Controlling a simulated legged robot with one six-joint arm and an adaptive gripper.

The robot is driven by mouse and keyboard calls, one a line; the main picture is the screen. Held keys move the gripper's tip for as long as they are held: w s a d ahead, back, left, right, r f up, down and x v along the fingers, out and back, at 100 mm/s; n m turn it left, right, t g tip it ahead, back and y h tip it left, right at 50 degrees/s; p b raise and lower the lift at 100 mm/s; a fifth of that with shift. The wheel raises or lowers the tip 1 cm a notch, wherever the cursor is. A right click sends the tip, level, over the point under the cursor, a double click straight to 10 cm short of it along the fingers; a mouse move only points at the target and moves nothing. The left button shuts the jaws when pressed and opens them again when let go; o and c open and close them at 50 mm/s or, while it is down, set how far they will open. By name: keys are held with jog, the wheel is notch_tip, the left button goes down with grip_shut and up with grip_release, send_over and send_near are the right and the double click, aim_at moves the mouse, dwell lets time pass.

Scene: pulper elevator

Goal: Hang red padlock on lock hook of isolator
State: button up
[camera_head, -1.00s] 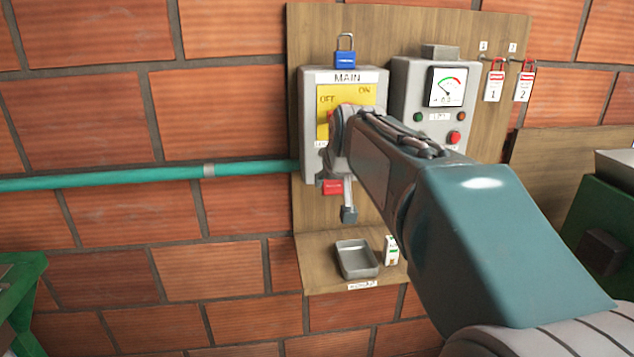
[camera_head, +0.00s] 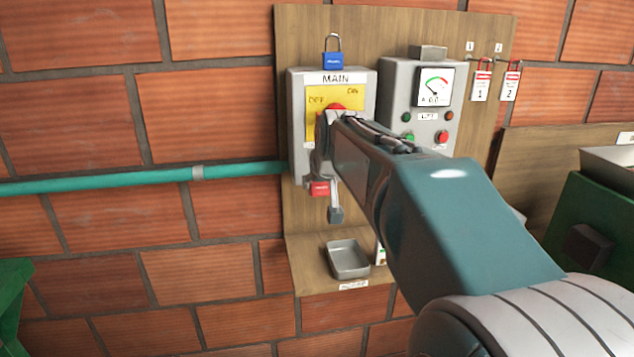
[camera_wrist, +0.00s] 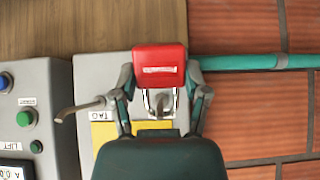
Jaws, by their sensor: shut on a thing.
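The red padlock (camera_wrist: 159,60) is between the two fingers of my gripper (camera_wrist: 160,82) in the wrist view, and my gripper is shut on it. Its silver shackle (camera_wrist: 147,102) points toward the palm, with a grey metal piece inside its outline; I cannot tell whether the shackle is around that piece. In the head view the red padlock (camera_head: 320,188) is at the lower edge of the grey isolator (camera_head: 296,140) marked MAIN. A grey fingertip shows just below it. My arm covers part of the isolator's front, and the lock hook is not clearly visible.
A blue padlock (camera_head: 333,60) sits on top of the isolator. A control box (camera_head: 398,90) with a meter stands to the right, with two tagged red padlocks (camera_head: 480,85) beyond it. A grey tray (camera_head: 348,258) is on the shelf below. A teal pipe (camera_head: 100,182) meets the isolator's left side.

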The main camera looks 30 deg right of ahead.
jog(key=o, duration=1.3)
jog(key=v, duration=1.2)
jog(key=s+a+f+n+g, duration=0.1)
jog(key=s+a+f, duration=0.3)
jog(key=s+f, duration=0.2)
jog(key=s+a+f+n+g+y, duration=0.1)
jog(key=s+a+f, duration=0.3)
jog(key=s+f, duration=0.2)
jog(key=s+a+f+n+y, duration=0.1)
jog(key=s+a+f, duration=0.3)
jog(key=f, duration=0.5)
jog(key=shift+s+a+f+g, duration=0.15)
jog(key=shift+s+g, duration=0.05)
jog(key=shift+s, duration=0.3)
jog(key=shift+s+a+f+g, duration=0.1)
jog(key=shift+s+a+g, duration=0.1)
jog(key=shift+s, duration=0.25)
jog(key=shift+w+a, duration=0.1)
